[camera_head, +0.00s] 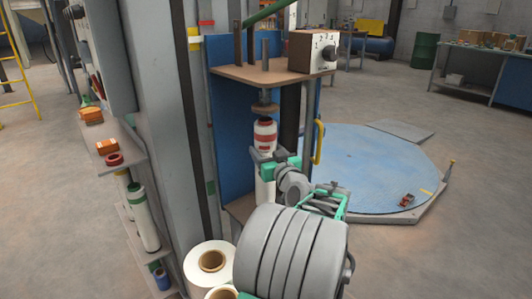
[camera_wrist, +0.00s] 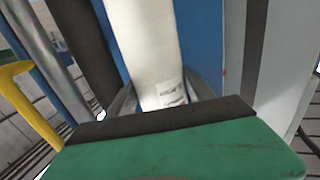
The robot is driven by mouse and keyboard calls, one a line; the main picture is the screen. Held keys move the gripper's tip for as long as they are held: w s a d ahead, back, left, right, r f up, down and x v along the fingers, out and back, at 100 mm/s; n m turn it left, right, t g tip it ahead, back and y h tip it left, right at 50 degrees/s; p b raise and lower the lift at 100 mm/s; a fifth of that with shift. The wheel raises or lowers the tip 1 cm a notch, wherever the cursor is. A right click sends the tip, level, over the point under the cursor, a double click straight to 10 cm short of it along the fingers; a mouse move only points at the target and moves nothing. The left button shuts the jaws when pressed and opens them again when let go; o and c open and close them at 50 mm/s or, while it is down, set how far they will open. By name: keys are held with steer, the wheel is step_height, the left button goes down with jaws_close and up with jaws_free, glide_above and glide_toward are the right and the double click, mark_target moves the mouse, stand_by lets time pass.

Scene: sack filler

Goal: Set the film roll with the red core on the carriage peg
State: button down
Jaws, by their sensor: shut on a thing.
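The white film roll (camera_head: 265,185) with a red end (camera_head: 265,123) stands upright in the blue carriage (camera_head: 232,130), under a round brown disc (camera_head: 264,109). My gripper (camera_head: 267,156) is shut on its upper part from the front right. In the wrist view the white roll (camera_wrist: 145,45) runs between my two fingers (camera_wrist: 160,100), with a small printed label near them. The roll's lower end is near the carriage's lower ledge (camera_head: 240,208), partly behind my arm. The peg is hidden, and I cannot tell whether the roll sits on it.
A control box (camera_head: 313,52) with a knob sits on the carriage's top shelf (camera_head: 262,76). A yellow handle (camera_head: 319,142) is on the right. More rolls stand on the left rack (camera_head: 125,148), including a green-ended one (camera_head: 142,215). Large white rolls (camera_head: 210,265) stand below. A blue turntable (camera_head: 375,170) lies behind.

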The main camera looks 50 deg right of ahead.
steer(key=shift+f+b, duration=1.85)
steer(key=shift+b, duration=0.3)
steer(key=c, duration=0.6)
jaws_free()
steer(key=shift+c, duration=0.2)
steer(key=o, duration=0.3)
steer(key=shift+o, duration=0.2)
steer(key=v, duration=0.7)
steer(key=shift+s+a+p, duration=0.2)
steer(key=shift+s+p, duration=0.15)
steer(key=shift+p, duration=0.05)
